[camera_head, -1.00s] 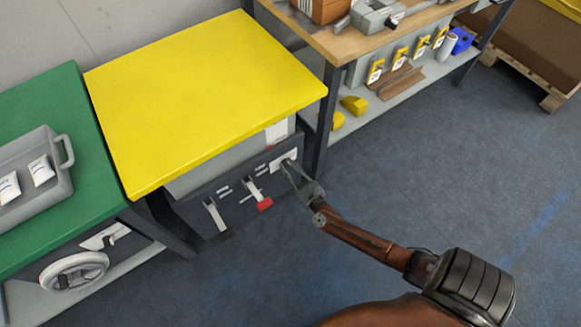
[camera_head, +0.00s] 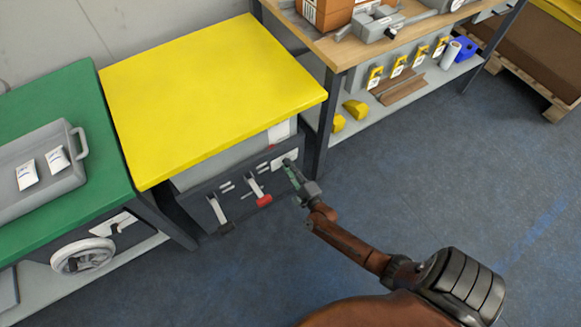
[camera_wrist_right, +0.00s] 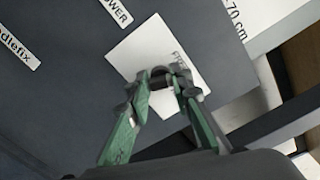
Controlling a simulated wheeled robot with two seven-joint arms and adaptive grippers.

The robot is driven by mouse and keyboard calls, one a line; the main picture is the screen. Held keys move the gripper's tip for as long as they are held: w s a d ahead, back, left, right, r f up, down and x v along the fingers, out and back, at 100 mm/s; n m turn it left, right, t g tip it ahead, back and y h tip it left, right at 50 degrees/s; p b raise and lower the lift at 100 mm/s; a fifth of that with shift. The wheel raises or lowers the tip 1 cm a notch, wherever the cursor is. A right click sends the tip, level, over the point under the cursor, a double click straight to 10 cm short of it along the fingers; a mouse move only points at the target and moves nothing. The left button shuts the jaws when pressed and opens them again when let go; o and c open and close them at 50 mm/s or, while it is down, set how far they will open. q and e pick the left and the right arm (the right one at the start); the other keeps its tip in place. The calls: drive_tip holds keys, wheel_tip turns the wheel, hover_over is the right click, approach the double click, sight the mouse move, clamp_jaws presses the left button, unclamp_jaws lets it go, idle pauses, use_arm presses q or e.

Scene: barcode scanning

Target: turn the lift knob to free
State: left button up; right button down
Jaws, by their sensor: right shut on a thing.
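The lift knob (camera_wrist_right: 160,78) is a small dark knob on a white label plate (camera_wrist_right: 140,50) on the dark front panel of the yellow-topped lift table (camera_head: 215,95). In the head view the white plate (camera_head: 279,164) shows at the right end of the panel. My right gripper (camera_head: 290,168) is at the plate, and in the right wrist view its green fingers (camera_wrist_right: 160,82) are shut on the knob. My left gripper is not in view.
Two levers, one with a black end (camera_head: 225,226) and one with a red end (camera_head: 264,200), stick out left of the knob. A green table (camera_head: 95,120) with a grey tray (camera_head: 75,170) and a handwheel (camera_head: 82,256) stands left. A wooden workbench (camera_head: 345,48) stands right. Floor in front is open.

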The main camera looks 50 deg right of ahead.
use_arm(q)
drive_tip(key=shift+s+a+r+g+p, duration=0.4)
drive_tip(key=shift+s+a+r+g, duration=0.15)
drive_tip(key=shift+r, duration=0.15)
use_arm(e)
drive_tip(key=shift+f+n, duration=0.15)
drive_tip(key=shift+n, duration=1.95)
drive_tip(key=c, duration=1.7)
unclamp_jaws()
drive_tip(key=shift+c, duration=0.2)
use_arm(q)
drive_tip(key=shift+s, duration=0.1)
use_arm(e)
drive_tip(key=v, duration=1.2)
